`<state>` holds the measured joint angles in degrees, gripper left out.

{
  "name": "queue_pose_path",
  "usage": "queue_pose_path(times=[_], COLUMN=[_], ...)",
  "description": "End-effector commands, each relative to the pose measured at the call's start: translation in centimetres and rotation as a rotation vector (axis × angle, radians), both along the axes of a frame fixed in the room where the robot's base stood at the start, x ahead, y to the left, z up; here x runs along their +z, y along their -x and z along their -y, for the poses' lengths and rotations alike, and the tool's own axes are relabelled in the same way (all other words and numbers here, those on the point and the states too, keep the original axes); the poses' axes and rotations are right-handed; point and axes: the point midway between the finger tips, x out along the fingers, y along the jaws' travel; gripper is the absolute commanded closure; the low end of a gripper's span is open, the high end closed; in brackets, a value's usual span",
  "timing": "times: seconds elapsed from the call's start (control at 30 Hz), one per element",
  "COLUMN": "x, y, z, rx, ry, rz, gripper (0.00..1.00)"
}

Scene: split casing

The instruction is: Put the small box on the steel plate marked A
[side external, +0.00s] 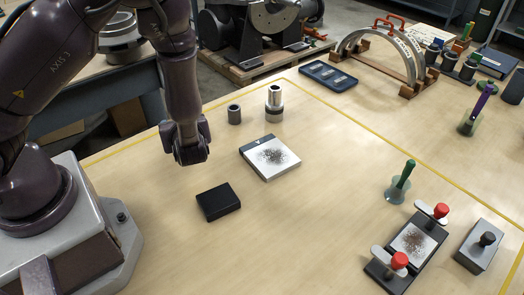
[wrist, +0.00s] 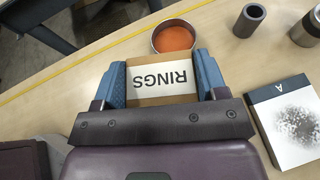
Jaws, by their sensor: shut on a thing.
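My gripper (side external: 190,155) is above the left part of the table. In the wrist view its blue fingers (wrist: 161,80) are shut on a small box (wrist: 162,78), brown with a white label reading RINGS, upside down in this view. In the side view the box is hidden or cannot be made out. The steel plate marked A (side external: 271,158) lies flat on the table, right of my gripper. It has a dark strip with the letter and a speckled patch; it also shows at the right of the wrist view (wrist: 293,128).
A black block (side external: 218,201) lies in front of the plate. A grey tube (side external: 234,114) and a stepped metal cylinder (side external: 274,98) stand behind it. A round tin with an orange inside (wrist: 174,39) is just beyond the held box. A clamped plate (side external: 412,243) is front right.

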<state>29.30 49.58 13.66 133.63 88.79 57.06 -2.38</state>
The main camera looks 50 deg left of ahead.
Motion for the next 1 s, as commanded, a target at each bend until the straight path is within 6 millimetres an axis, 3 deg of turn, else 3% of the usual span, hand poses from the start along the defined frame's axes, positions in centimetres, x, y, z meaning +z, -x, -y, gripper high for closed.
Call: queue_pose_path(times=[0.03,0.2,0.4,0.6,1.0], x=[-0.2,-0.1,0.8,0.8,-4.5], y=[-2.5,-9.8,-15.2,-16.8,-16.7], z=[1.4,6.5,11.7,13.6,13.6], rx=[-0.099,-0.434,-0.74,-0.859,-0.869], ry=[0.0,0.0,-0.001,-0.001,-0.001], rz=[0.004,0.007,0.005,0.0,-0.001], gripper=[0.65,0.65,0.65,0.65,0.65])
